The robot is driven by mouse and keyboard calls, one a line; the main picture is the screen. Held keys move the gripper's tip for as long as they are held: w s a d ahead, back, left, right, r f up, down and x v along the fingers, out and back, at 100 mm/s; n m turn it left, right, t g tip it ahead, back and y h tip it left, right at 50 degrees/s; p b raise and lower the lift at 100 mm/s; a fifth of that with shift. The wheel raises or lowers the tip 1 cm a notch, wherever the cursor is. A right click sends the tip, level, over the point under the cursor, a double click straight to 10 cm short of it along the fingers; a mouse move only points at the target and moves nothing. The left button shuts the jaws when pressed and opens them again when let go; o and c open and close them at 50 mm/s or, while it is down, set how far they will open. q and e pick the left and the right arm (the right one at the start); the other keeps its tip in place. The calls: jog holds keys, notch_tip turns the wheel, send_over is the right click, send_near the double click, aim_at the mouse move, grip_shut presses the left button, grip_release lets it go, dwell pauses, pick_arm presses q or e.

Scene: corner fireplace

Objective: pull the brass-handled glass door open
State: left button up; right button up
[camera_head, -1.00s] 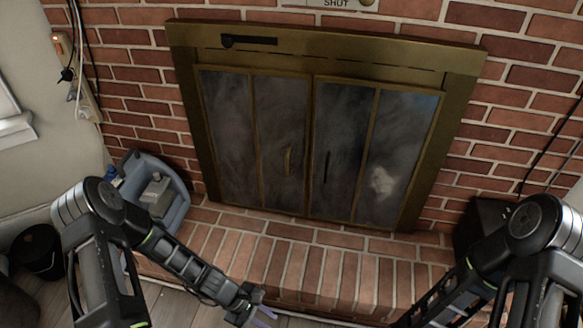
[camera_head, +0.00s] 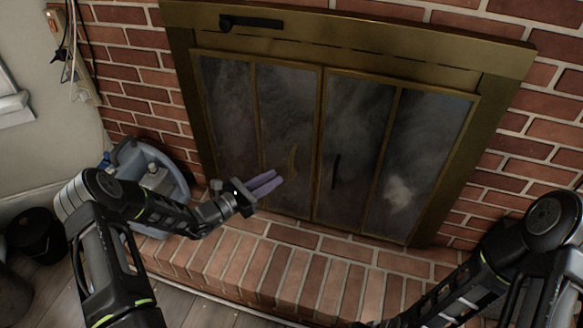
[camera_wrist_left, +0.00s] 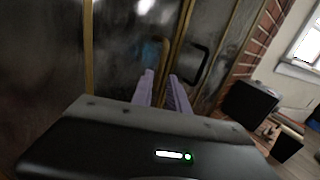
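The glass door with the brass handle is the left door (camera_head: 229,115) of the brass-framed fireplace, and it looks closed. Its curved brass handle (camera_head: 293,161) stands near the middle seam. My left gripper (camera_head: 276,182) is open and empty, just below and left of the brass handle in the head view, apart from it. In the left wrist view the two purple fingers (camera_wrist_left: 161,78) are spread and point towards the doors. My right arm is at the lower right; its gripper is not visible.
The right glass door (camera_head: 403,150) has a dark handle (camera_head: 336,171), close beside the brass one. A brick hearth ledge (camera_head: 290,270) runs below. A grey-blue bucket (camera_head: 170,170) stands behind my left forearm. A black box (camera_wrist_left: 249,103) shows right in the wrist view.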

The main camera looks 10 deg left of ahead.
aim_at(291, 176)
pick_arm(q)
jog(key=b+x, duration=0.1)
jog(key=x, duration=0.6)
jog(key=shift+w+d, duration=0.25)
jog(key=shift+d, duration=0.05)
grip_shut()
dwell(1.2)
